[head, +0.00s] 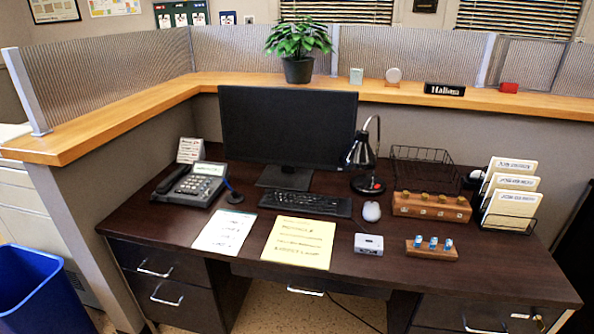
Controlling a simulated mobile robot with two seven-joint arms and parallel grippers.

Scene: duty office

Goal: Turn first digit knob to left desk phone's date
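A dark desk phone (195,184) with its handset on the left side stands at the left of the desk. Its pale greenish screen (209,169) is lit, but the date on it is too small to read. A low wooden block with several blue-and-white knob-like pieces (432,245) sits near the front right of the desk. A longer wooden box (432,207) behind it has brass-coloured knobs on top and dark round spots on its front. I cannot tell which piece is the first digit knob, nor read any digits. Neither of my grippers is in view.
A monitor (287,127), keyboard (305,202), mouse (371,211) and black lamp (368,184) occupy the desk's middle. A yellow sheet (299,242), white sheet (224,231) and small white box (368,244) lie in front. A file rack (509,223) stands right.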

